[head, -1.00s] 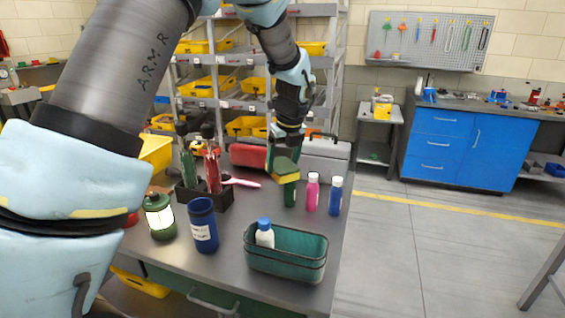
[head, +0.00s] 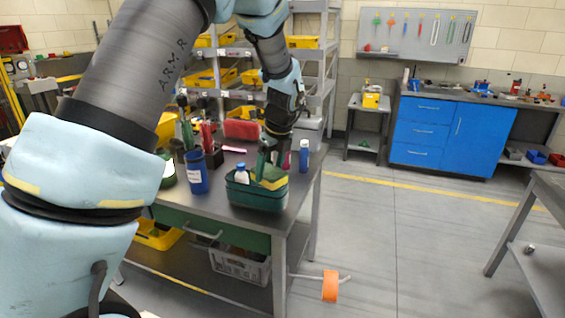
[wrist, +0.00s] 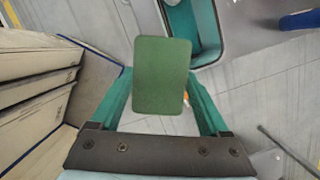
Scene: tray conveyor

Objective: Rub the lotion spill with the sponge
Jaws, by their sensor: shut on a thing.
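My gripper (head: 270,155) is shut on the sponge (head: 270,178), which has a yellow body and a green pad. In the head view the sponge overlaps the teal basket (head: 255,200) near the table's front right corner; I cannot tell its height above it. In the wrist view my gripper (wrist: 162,108) holds the sponge (wrist: 162,75) between its green fingers, green face to the camera, with part of the basket (wrist: 205,20) beyond it. I cannot make out a lotion spill in any view.
A white bottle with a blue cap (head: 241,174) stands in the basket. A blue bottle (head: 304,156) stands behind it, a blue cup (head: 196,172) to its left. An orange object (head: 330,286) hangs low beside the table.

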